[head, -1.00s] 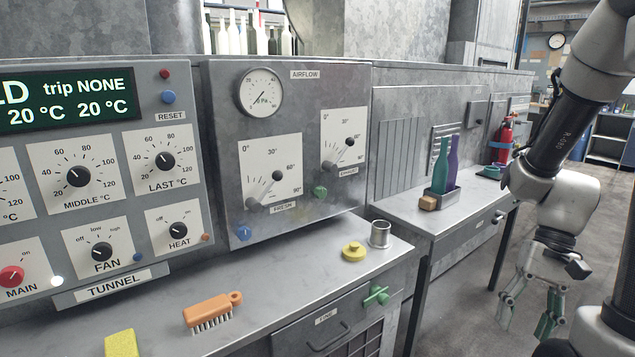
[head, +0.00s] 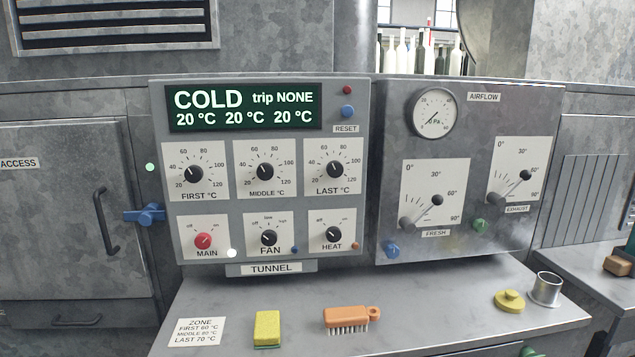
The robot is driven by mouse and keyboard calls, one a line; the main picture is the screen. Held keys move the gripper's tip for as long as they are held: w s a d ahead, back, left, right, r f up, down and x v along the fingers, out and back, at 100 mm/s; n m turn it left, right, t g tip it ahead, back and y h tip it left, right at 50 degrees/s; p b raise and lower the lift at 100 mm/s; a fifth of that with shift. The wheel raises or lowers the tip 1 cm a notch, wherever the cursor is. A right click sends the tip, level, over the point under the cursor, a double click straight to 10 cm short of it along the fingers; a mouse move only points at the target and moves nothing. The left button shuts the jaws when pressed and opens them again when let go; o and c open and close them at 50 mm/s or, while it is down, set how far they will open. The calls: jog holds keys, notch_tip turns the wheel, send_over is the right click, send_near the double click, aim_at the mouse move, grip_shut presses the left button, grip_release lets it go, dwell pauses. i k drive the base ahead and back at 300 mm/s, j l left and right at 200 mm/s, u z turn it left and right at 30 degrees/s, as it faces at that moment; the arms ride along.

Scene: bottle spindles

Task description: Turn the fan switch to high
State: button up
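The fan switch (head: 269,237) is a black rotary knob in the bottom row of the tunnel control panel (head: 366,130), between the red main knob (head: 203,240) and the black heat knob (head: 333,234). Its scale reads off, low and high from left to right. Its pointer looks turned to the upper left, toward off, though it is small. A white lamp (head: 232,253) glows beside the main knob. The display (head: 244,107) reads COLD, trip NONE, with 20 °C three times. My gripper is out of view.
The airflow panel (head: 455,170) stands at right. An access door (head: 70,200) with a blue latch (head: 150,214) is at left.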

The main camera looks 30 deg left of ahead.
aim_at(269, 237)
jog(key=u, duration=1.6)
